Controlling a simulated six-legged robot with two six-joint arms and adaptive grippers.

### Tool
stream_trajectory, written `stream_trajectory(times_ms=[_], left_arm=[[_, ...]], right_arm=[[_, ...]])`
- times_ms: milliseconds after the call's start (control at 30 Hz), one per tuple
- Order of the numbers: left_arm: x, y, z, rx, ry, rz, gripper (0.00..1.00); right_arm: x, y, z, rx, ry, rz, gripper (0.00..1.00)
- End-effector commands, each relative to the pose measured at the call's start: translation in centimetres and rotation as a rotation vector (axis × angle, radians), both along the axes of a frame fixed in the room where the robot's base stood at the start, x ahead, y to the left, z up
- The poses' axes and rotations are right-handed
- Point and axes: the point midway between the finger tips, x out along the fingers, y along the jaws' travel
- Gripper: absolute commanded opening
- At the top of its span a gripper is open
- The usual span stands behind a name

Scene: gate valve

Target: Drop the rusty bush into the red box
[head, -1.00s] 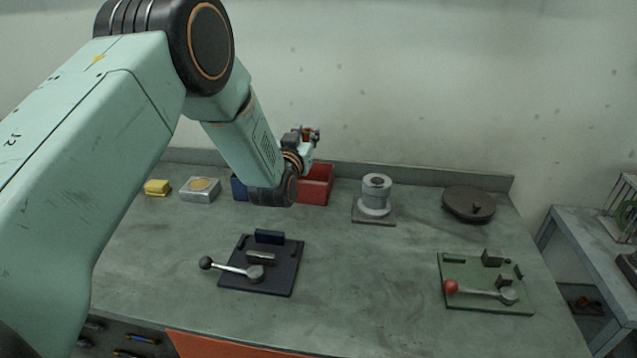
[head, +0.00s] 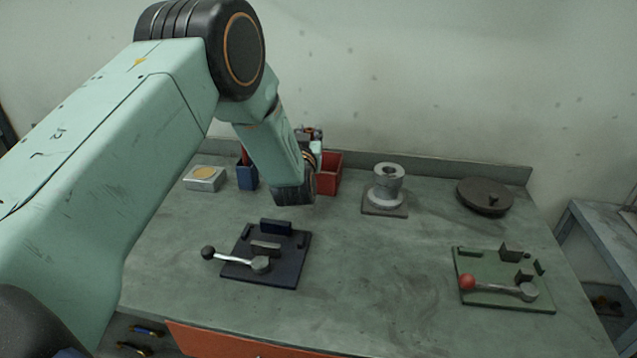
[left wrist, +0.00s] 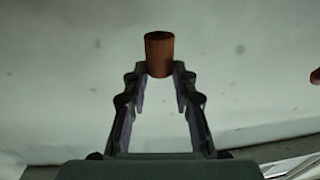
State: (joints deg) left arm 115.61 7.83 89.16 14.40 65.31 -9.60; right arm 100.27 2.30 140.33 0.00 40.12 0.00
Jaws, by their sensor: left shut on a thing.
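The rusty bush (left wrist: 160,53) is a short red-brown cylinder between the fingertips of my left gripper in the left wrist view. The left gripper (left wrist: 159,73) is shut on it. In the head view my left gripper (head: 309,133) is small and partly hidden by its own wrist, up at the back of the bench near the red box. The red box (head: 329,174) stands at the back of the bench, its left part hidden by my arm. I cannot tell whether the bush is right over it. My right gripper is not in view.
A blue box (head: 246,175) and a silver block with a yellow disc (head: 204,178) stand left of the red box. A grey flanged part (head: 386,187) is to its right, then a dark round cover (head: 484,197). Two lever plates, dark (head: 265,255) and green (head: 503,279), lie in front.

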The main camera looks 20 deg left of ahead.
Motion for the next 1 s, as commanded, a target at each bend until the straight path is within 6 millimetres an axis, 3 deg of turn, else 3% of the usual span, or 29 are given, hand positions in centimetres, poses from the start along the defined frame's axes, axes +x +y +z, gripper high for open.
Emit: stream_trajectory(times_ms=[100, 367, 400, 600, 700, 1000], left_arm=[[0.13, -0.03, -0.95, 0.001, -0.003, -0.001, 0.0], [0.22, -0.03, -0.96, 0.0, -0.003, -0.003, 0.0], [0.22, -0.03, -0.95, 0.0, -0.003, -0.003, 0.29], [0.21, -0.01, -0.96, 0.0, -0.002, -0.002, 0.46], [0.2, -0.02, -0.98, 0.0, -0.002, -0.002, 0.53], [0.1, -0.06, -1.09, 0.0, 0.001, -0.003, 0.53]], right_arm=[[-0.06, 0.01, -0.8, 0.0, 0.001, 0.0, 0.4], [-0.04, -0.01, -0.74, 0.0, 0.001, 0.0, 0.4], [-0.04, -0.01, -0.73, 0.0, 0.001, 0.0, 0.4], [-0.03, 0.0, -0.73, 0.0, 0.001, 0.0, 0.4], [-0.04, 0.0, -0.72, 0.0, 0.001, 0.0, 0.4], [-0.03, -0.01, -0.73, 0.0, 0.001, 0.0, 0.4]])
